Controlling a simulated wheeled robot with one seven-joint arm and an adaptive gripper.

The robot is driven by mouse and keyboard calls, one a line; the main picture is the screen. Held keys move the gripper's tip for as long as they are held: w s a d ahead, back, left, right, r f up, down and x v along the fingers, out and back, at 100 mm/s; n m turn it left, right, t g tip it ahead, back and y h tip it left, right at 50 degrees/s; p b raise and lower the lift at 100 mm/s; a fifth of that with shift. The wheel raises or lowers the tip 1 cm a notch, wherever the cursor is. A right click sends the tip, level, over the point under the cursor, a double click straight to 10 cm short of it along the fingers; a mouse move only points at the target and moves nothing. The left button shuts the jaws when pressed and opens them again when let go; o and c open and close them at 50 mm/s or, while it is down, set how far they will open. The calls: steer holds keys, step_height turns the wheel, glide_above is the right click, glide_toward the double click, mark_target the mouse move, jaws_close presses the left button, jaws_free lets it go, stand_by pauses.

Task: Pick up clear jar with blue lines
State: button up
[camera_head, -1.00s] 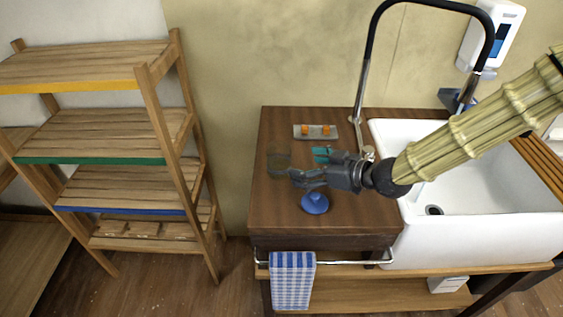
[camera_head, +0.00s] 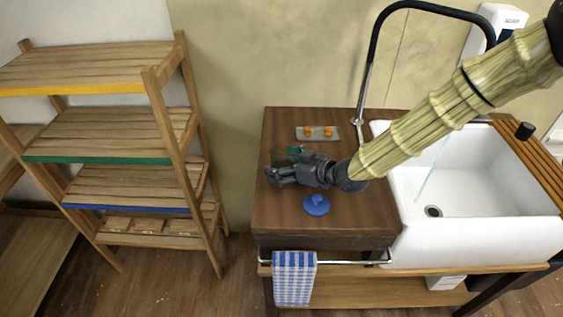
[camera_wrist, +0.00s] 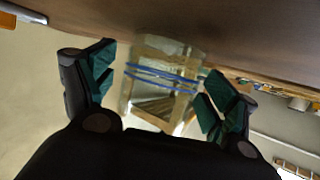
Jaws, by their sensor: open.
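The clear jar with blue lines (camera_wrist: 160,78) shows in the wrist view, between the two dark fingers with green pads. A pale gap shows on its left side, and the right finger appears close to its edge. My gripper (camera_wrist: 158,88) is open around or just short of the jar; the exact depth is unclear. In the head view my gripper (camera_head: 282,167) is low over the left part of the wooden counter (camera_head: 350,225), where it largely hides the jar.
A blue round lid-like object (camera_head: 317,204) lies on the counter in front of my gripper. A small tray (camera_head: 328,138) with orange items sits behind it. The white sink (camera_head: 480,190) and black tap (camera_head: 368,55) are on the right. A wooden shelf (camera_head: 115,130) stands left, apart from the counter.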

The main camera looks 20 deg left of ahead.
steer(key=shift+a+f, duration=0.1)
steer(key=c, duration=1.4)
steer(key=shift+w, duration=0.1)
step_height(320, 180, up, 10)
steer(key=b, duration=0.3)
steer(key=w+d+m+t+h, duration=0.2)
steer(key=w+d+m+t, duration=0.1)
steer(key=d, duration=1.8)
steer(key=w+d+m+t+h, duration=0.2)
steer(key=w+d+m+t, duration=0.1)
steer(key=d, duration=1.8)
steer(key=shift+w+d+f+b, duration=0.2)
steer(key=shift+w+d, duration=0.25)
steer(key=shift+w, duration=0.9)
steer(key=shift+w+d+f+b, duration=0.2)
steer(key=shift+w+d, duration=0.3)
steer(key=shift+w, duration=0.8)
steer(key=shift+w+d+f+b, duration=0.2)
steer(key=shift+w+d, duration=0.25)
steer(key=shift+w, duration=0.9)
